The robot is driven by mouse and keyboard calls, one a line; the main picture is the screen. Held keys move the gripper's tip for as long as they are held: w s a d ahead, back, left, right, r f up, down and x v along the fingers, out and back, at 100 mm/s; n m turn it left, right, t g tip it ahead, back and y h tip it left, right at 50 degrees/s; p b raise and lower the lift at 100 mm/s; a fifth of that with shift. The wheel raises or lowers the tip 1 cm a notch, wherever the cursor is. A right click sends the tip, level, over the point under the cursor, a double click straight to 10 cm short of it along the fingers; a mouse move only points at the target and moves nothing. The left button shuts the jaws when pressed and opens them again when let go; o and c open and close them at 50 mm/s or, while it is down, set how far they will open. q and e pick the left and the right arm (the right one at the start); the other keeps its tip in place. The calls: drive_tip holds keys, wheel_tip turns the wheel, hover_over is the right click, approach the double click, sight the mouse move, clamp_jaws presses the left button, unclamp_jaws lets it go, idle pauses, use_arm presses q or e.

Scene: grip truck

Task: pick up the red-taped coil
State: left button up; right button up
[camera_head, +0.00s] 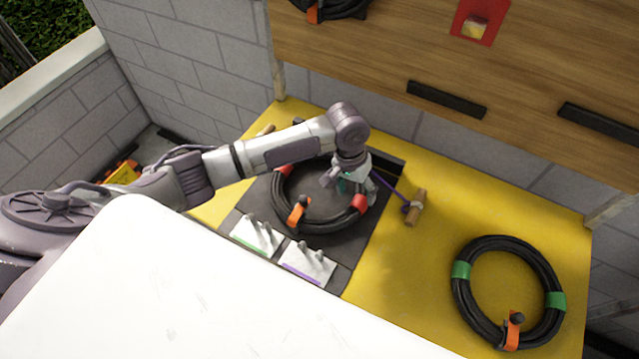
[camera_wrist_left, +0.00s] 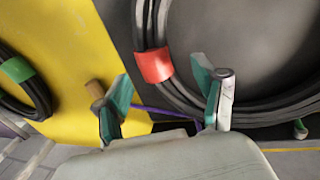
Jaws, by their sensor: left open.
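The red-taped coil (camera_head: 328,227) is a black hose ring lying flat on a dark mat, with red tape bands and an orange strap. My left gripper (camera_head: 350,184) is above the coil's far right side, pointing down, open and empty. In the left wrist view the coil (camera_wrist_left: 183,97) passes beyond the open fingers (camera_wrist_left: 163,72), with a red band showing between them. I cannot tell if the fingers touch it. My arm hides part of the coil's far side. My right gripper is not in view.
A green-taped coil (camera_head: 462,300) lies on the yellow surface (camera_head: 400,290) at right. A wooden handle (camera_head: 416,207) with purple cord lies just right of the gripper. Two white pegged plates (camera_head: 257,236) (camera_head: 307,262) are at the mat's near edge. A wooden panel (camera_head: 380,50) stands behind.

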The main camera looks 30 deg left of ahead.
sight(358, 198)
use_arm(q)
drive_tip(key=shift+d+f, duration=0.2)
drive_tip(key=shift+f, duration=0.4)
drive_tip(key=shift+d+f, duration=0.15)
drive_tip(key=shift+f, duration=0.95)
drive_tip(key=c, duration=1.3)
drive_tip(key=shift+w, duration=0.2)
clamp_jaws()
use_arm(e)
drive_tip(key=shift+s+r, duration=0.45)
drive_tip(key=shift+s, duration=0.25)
